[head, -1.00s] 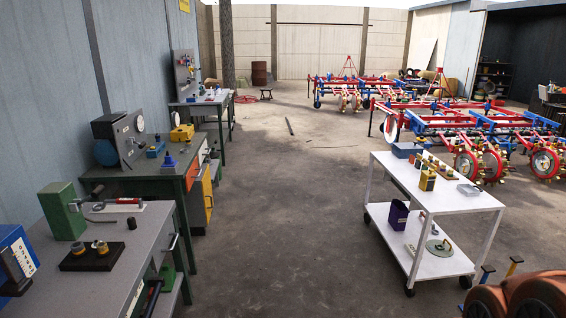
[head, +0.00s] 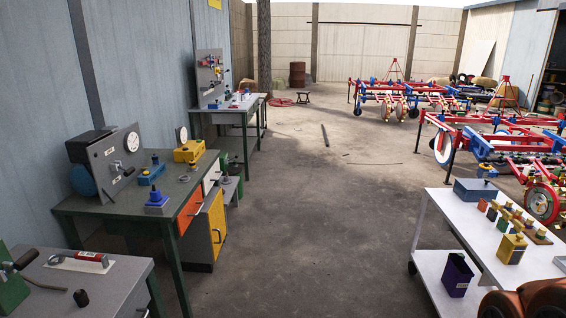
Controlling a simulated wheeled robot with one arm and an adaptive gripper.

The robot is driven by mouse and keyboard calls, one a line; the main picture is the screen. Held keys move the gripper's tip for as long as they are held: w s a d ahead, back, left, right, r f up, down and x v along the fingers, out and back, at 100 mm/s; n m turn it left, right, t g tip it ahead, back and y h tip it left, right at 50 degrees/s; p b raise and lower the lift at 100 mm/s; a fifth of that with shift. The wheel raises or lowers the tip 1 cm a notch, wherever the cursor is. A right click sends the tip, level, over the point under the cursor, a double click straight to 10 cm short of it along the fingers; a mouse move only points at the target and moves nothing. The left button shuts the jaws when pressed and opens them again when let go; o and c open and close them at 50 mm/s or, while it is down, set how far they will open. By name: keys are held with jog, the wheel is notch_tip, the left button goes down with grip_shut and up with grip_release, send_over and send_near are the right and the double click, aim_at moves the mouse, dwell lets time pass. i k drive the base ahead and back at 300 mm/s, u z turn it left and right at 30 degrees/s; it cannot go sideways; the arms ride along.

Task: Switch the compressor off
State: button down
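I cannot make out a thing that is surely the compressor. A grey upright panel (head: 117,157) with a round white dial stands on the dark green bench at left, with a blue rounded body (head: 83,181) and a black box (head: 90,144) behind it. I cannot tell whether this is the compressor, and no on/off switch is clear at this size. My gripper is not in view; only rounded orange parts, which look like my own arm, show at the bottom right corner.
Left wall benches: a grey one (head: 110,290) nearest, the green one (head: 115,208), another (head: 236,108) farther back. A white trolley (head: 470,225) stands at right, red-blue machines (head: 500,140) behind it.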

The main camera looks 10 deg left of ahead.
aim_at(132, 170)
jog(key=u, duration=0.55)
jog(key=i, duration=1.6)
jog(key=u, duration=1.75)
jog(key=i, duration=1.45)
jog(key=u, duration=0.25)
